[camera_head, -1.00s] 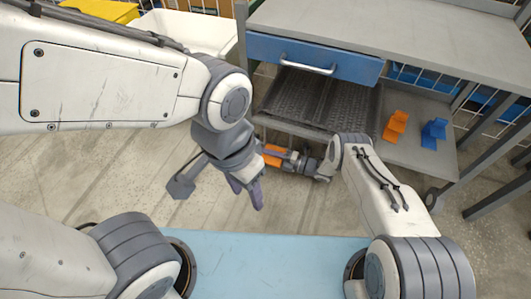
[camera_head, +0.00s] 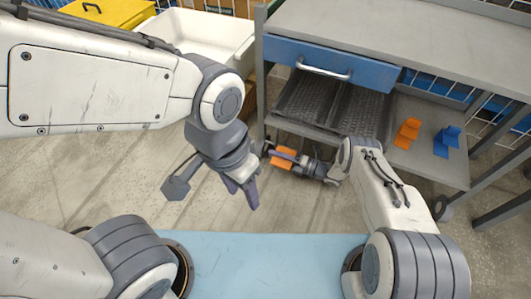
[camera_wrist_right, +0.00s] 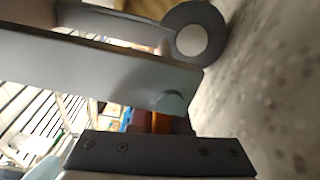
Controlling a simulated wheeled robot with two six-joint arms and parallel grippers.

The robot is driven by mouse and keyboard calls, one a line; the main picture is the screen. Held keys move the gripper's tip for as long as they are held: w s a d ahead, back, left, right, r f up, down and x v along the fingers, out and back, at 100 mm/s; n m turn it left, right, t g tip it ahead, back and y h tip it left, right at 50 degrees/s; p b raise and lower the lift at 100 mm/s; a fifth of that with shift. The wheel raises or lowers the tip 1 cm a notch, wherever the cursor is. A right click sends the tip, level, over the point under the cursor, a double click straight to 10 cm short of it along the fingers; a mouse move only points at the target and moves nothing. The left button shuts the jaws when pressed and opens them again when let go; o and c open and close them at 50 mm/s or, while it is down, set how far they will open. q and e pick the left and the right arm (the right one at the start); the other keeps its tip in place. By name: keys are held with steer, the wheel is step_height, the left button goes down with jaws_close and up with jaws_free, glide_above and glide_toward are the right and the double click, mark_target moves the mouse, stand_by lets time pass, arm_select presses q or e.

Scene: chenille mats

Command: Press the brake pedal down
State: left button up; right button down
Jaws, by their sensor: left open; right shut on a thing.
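A grey cart (camera_head: 448,168) stands ahead on castors. An orange piece (camera_head: 283,158), which may be the brake pedal, sits low by its front left corner, beside a dark castor (camera_head: 267,148). My right gripper (camera_head: 296,163) reaches left to this orange piece and is shut on it, though its fingertips are hard to make out. In the right wrist view a grey castor with a pale hub (camera_wrist_right: 193,40) shows at the top, and a bit of orange (camera_wrist_right: 160,122) is mostly hidden. My left gripper (camera_head: 244,192) is open and empty above the floor.
The cart has a blue drawer (camera_head: 333,63), a black ribbed mat (camera_head: 330,105), and orange (camera_head: 407,133) and blue (camera_head: 446,142) holders on its lower shelf. A white bin (camera_head: 200,30) and yellow box (camera_head: 110,12) stand behind. Floor at the left is clear.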

steer(key=shift+f+n, duration=0.2)
steer(key=shift+n, duration=0.2)
steer(key=shift+w+d+f+n, duration=0.15)
steer(key=shift+f+n, duration=0.15)
steer(key=shift+n, duration=0.7)
steer(key=c, duration=0.9)
jaws_free()
steer(key=shift+d, duration=0.15)
steer(key=p+v, duration=0.2)
steer(key=v, duration=0.8)
